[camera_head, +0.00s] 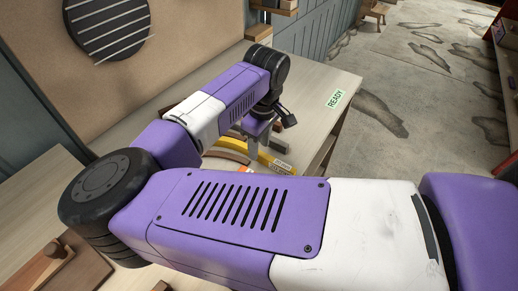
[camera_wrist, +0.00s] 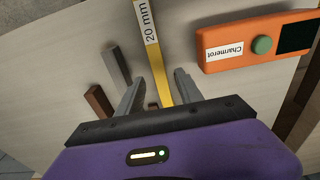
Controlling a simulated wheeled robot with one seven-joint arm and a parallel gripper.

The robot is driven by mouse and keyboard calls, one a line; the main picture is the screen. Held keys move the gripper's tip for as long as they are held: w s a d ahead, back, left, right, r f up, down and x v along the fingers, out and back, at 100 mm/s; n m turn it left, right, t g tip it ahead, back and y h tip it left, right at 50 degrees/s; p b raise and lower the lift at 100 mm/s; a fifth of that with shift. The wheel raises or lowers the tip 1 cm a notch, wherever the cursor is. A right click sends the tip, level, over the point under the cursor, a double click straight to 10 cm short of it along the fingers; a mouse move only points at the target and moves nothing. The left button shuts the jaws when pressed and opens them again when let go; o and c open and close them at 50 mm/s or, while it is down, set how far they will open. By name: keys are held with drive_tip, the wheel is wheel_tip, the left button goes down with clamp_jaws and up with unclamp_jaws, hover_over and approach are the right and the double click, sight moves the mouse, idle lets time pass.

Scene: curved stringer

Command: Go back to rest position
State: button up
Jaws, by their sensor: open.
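My gripper (camera_wrist: 158,78) is open in the wrist view, its two grey fingers apart above the workbench. A yellow strip marked "20 mm" (camera_wrist: 150,30) runs down between the fingers; I see no grip on it. In the head view my gripper (camera_head: 262,142) hangs over the bench, partly hidden by my purple arm. A yellow curved piece (camera_head: 276,161) lies just beside it, also partly covered.
An orange device labelled "Charmerot" (camera_wrist: 255,40) lies right of the fingers. A grey block (camera_wrist: 117,65) and a brown block (camera_wrist: 98,99) lie left. The bench (camera_head: 315,75) has bare room near a "READY" label (camera_head: 336,98). A wall panel (camera_head: 185,40) stands behind.

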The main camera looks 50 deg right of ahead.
drive_tip(key=r, duration=0.5)
drive_tip(key=shift+s+r, duration=0.2)
drive_tip(key=shift+r, duration=0.15)
